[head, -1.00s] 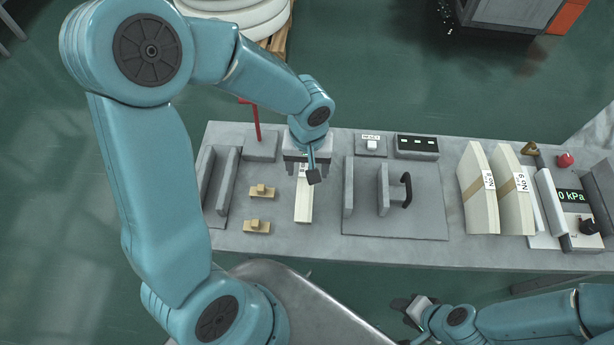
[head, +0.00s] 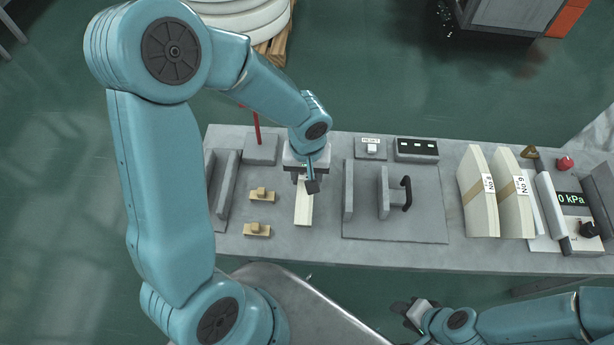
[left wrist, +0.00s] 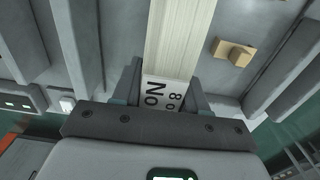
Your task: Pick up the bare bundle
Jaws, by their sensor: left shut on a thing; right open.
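The bare bundle (head: 304,205) is a pale, narrow stack lying lengthwise on the grey bench, left of the middle. My left gripper (head: 305,177) reaches down over its far end and is shut on it. In the left wrist view the bundle (left wrist: 180,40) runs away from between the two fingers (left wrist: 165,90), and a white label reading "No 8" shows at the gripped end. Whether the bundle touches the bench is hard to tell. My right gripper (head: 413,308) is open and empty, in front of the bench at the lower right.
Two small wooden blocks (head: 260,195) lie left of the bundle. A grey plate with upright walls and a black handle (head: 406,192) is to its right. Two banded bundles (head: 513,195) stand farther right, beside a gauge reading "0 kPa" (head: 572,199). A red post (head: 256,130) rises behind.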

